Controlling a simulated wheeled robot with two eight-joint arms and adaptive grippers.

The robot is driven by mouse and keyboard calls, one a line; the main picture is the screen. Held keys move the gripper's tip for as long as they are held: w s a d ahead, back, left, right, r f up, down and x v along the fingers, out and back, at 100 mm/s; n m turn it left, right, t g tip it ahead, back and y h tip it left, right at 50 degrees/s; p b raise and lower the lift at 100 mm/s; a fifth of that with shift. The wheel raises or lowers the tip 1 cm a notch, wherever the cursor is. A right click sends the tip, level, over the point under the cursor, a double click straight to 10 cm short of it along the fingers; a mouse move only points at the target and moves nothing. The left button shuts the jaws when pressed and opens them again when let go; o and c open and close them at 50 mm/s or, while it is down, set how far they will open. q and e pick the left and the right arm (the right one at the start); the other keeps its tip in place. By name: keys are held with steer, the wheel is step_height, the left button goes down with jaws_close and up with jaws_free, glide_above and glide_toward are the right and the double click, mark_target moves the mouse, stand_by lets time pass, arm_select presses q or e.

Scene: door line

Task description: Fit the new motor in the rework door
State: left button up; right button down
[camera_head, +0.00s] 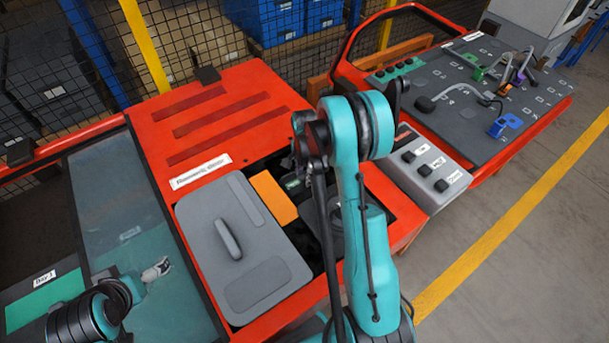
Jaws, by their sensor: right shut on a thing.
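The red door fixture (220,88), with a partly readable white label (200,171), lies in the middle. I take it for the rework door. A grey panel with a handle (240,245) lies on its front left, beside an orange block (273,197) and a dark opening (317,246). My right arm reaches over this opening. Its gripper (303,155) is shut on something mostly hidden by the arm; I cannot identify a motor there. My left arm is at the lower left, with its small grey end (156,269) over the teal surface; its jaws are unclear.
A grey box with black buttons (425,170) adjoins the door on the right. Beyond it is a grey panel (475,85) with coloured parts and cables. A labelled bay (45,290) is at lower left. Mesh fencing (110,45) and blue bins (285,18) stand behind.

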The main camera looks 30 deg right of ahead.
steer(key=c, duration=1)
jaws_free()
step_height(320, 180, up, 12)
